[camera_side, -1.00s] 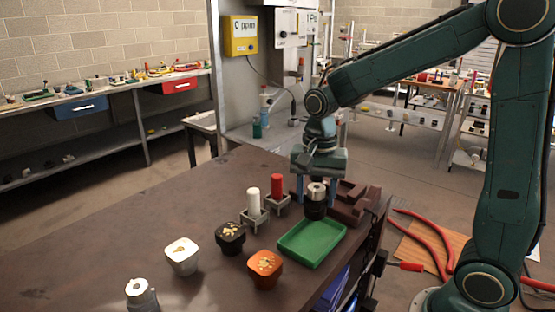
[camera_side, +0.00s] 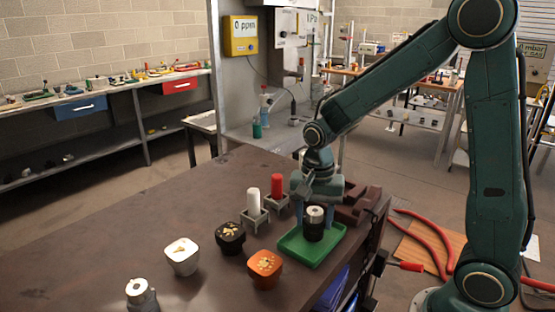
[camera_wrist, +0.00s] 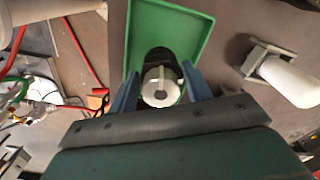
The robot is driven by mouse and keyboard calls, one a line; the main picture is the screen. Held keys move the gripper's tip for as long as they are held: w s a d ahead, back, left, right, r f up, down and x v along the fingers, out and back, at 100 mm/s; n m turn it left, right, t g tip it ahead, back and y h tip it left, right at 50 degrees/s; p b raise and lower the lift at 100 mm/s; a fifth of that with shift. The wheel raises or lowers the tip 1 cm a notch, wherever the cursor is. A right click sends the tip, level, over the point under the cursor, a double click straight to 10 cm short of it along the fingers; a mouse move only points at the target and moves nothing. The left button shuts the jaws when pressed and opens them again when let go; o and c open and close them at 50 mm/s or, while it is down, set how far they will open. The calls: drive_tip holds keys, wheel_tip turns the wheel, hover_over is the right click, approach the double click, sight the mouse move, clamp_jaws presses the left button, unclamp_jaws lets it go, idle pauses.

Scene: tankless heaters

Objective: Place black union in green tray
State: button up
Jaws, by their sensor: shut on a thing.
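The black union (camera_side: 314,224) is a dark cylinder with a silver top, upright over the green tray. It also shows in the wrist view (camera_wrist: 160,86). My gripper (camera_side: 315,212) is shut on it, with a blue finger on either side. The green tray (camera_side: 292,247) lies on the brown table near its right edge; its rim also shows in the wrist view (camera_wrist: 205,35). I cannot tell whether the union's base touches the tray floor.
White (camera_side: 253,200) and red (camera_side: 277,186) cylinders stand in grey holders left of the tray. Black (camera_side: 230,239), white (camera_side: 182,256) and orange (camera_side: 264,269) containers stand nearer the front. A brown block (camera_side: 358,205) sits behind the tray.

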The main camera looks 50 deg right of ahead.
drive_tip(key=shift+f, duration=0.65)
idle(0.8)
drive_tip(key=o, duration=1.4)
drive_tip(key=shift+r, duration=0.1)
wheel_tip(320, 180, up, 14)
drive_tip(key=shift+f, duration=0.2)
drive_tip(key=shift+s, duration=0.1)
